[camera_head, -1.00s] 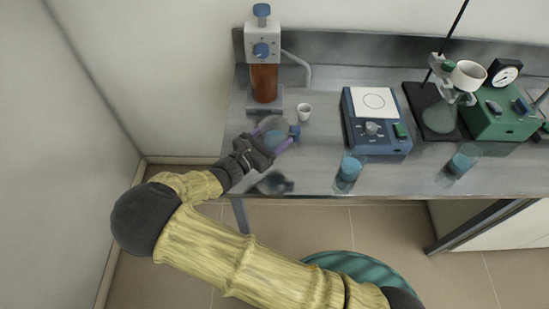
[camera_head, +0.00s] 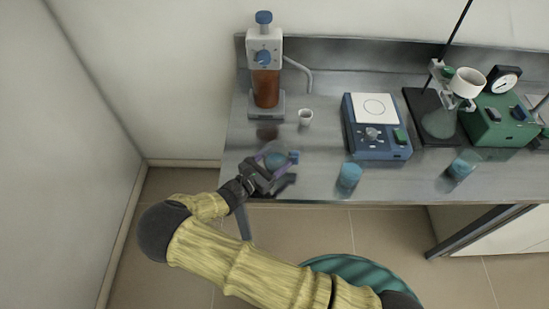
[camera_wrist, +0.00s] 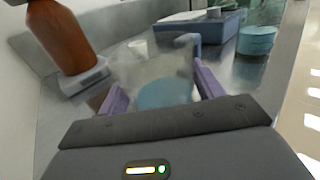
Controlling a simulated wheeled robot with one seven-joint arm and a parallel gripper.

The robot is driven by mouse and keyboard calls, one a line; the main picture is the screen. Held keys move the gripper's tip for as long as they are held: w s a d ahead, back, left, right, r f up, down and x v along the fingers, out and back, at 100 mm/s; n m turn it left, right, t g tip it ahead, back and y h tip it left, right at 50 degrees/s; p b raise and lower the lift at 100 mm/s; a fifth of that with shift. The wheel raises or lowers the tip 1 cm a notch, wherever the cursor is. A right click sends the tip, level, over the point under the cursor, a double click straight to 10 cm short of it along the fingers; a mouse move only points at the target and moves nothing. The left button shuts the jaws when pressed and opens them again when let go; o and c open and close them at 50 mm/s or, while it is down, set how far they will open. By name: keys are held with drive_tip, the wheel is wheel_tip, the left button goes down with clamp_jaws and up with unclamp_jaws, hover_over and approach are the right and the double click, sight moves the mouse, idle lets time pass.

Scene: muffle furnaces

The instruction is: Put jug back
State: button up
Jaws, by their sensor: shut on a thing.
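The jug (camera_head: 276,159) is a clear vessel with blue in its lower part and a blue handle. It is near the front left edge of the metal bench in the head view, and it fills the middle of the wrist view (camera_wrist: 160,75). My gripper (camera_head: 273,164) is shut on the jug, with one purple finger on each side. In the wrist view the fingers of my gripper (camera_wrist: 163,90) flank the jug's body. The jug looks roughly upright. I cannot tell whether its base touches the bench.
Behind the jug stand an orange-brown column device (camera_head: 265,85) and a small white cup (camera_head: 305,117). The metal bench (camera_head: 320,165) is clear between jug and near beaker.

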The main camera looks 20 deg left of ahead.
drive_tip(key=shift+f, duration=0.1)
drive_tip(key=o, duration=1.5)
drive_tip(key=shift+r, duration=0.2)
drive_tip(key=b+v, duration=0.3)
drive_tip(key=v, duration=0.9)
